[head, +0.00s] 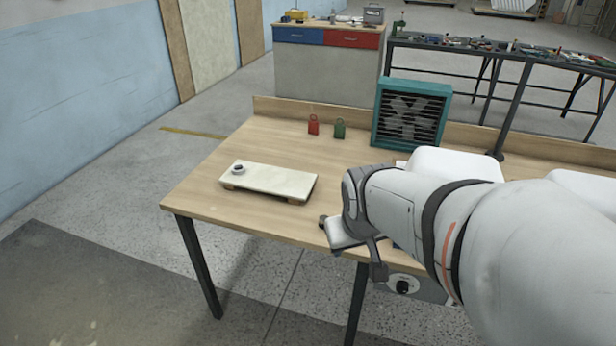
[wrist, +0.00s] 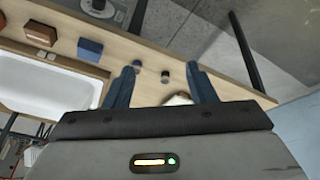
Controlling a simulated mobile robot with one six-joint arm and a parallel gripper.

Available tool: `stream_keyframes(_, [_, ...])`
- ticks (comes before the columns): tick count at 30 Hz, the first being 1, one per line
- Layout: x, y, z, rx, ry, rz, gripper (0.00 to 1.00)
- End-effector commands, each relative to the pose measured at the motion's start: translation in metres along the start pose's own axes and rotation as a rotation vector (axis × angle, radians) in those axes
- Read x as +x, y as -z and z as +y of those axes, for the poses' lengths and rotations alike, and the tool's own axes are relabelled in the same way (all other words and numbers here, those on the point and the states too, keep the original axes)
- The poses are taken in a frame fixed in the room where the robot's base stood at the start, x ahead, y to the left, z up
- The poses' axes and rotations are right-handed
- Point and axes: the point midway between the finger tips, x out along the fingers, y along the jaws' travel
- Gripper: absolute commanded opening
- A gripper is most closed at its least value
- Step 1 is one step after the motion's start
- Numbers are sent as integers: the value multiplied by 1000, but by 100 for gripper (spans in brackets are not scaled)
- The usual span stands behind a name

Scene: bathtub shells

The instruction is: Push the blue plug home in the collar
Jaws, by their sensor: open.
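In the head view a pale board (head: 275,182) on wooden feet lies on the bench, with a small grey ring-shaped collar (head: 238,168) near its left end. The ring's middle looks dark; I cannot tell whether anything sits in it. My gripper (wrist: 163,71) is open and empty, its two blue fingers apart.
The wrist view shows a white tub shell (wrist: 45,80), a brown box (wrist: 40,33) and a blue box (wrist: 89,49). My arm hides the bench's right side.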

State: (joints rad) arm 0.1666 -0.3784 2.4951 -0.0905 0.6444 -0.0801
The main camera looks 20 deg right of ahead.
Motion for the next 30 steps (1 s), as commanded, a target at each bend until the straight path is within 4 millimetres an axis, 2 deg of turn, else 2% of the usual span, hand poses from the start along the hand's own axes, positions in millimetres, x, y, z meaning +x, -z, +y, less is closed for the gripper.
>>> stream_keyframes(1, [28, 10, 18, 9, -40, 40, 51])
stream_keyframes(6, [95, 53, 73, -18, -133, 247, 51])
stream_keyframes(8, [117, 62, 92, 1, -157, 312, 51])
stream_keyframes(10, [143, 73, 96, -57, -102, 399, 51])
stream_keyframes(15, [193, 79, 110, -105, 8, 589, 51])
stream_keyframes(20, [217, 73, 109, -109, 141, 724, 51])
stream_keyframes(25, [224, 67, 105, -101, 231, 799, 51])
stream_keyframes(30, [233, 76, 100, -100, 253, 816, 51])
